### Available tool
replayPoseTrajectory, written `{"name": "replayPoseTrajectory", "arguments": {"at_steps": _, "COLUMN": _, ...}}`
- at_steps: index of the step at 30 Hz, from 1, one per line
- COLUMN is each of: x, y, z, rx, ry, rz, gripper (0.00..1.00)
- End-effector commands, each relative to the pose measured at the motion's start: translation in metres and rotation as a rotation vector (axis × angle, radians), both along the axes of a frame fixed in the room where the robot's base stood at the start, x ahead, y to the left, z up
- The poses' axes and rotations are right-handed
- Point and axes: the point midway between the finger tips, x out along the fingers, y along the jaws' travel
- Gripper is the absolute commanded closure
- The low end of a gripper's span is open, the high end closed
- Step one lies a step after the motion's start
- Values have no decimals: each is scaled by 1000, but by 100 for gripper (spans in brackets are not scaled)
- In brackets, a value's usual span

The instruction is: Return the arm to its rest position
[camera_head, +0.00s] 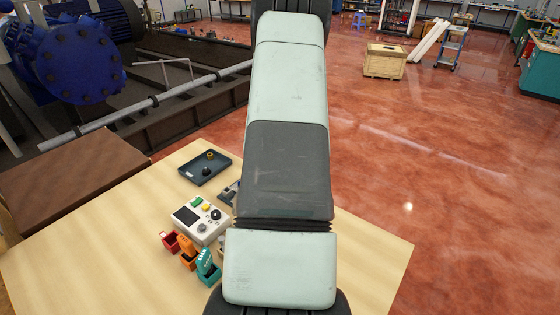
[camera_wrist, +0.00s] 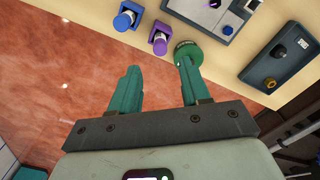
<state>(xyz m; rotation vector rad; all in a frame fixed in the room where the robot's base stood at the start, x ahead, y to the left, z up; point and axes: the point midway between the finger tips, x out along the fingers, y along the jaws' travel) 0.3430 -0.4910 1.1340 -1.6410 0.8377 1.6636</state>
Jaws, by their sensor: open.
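My gripper (camera_wrist: 160,76) shows in the wrist view with its two green fingers spread wide. Nothing is between them. Its fingertips point toward the edge of the wooden table (camera_wrist: 105,10). A dark green round piece (camera_wrist: 187,47) shows just past the right fingertip; I cannot tell whether they touch. In the head view my pale arm crosses the middle of the picture and hides part of the table; the gripper is out of sight there.
Blue (camera_wrist: 127,16) and purple (camera_wrist: 160,38) blocks show in the wrist view. Red floor lies to the right.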

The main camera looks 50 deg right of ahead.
Motion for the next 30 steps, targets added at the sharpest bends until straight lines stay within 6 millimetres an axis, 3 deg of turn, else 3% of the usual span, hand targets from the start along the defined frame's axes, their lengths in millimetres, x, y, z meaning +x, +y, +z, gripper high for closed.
{"name": "replayPoseTrajectory", "arguments": {"at_steps": 6, "x": 0, "y": 0, "z": 20, "rx": 0, "ry": -1, "rz": -1, "gripper": 53}}
{"name": "replayPoseTrajectory", "arguments": {"at_steps": 25, "x": 1, "y": 0, "z": 22, "rx": 0, "ry": 0, "rz": 1, "gripper": 53}}
{"name": "replayPoseTrajectory", "arguments": {"at_steps": 28, "x": 8, "y": 10, "z": 32, "rx": -6, "ry": -5, "rz": 22, "gripper": 53}}
{"name": "replayPoseTrajectory", "arguments": {"at_steps": 30, "x": 20, "y": 26, "z": 50, "rx": -18, "ry": -14, "rz": 59, "gripper": 53}}
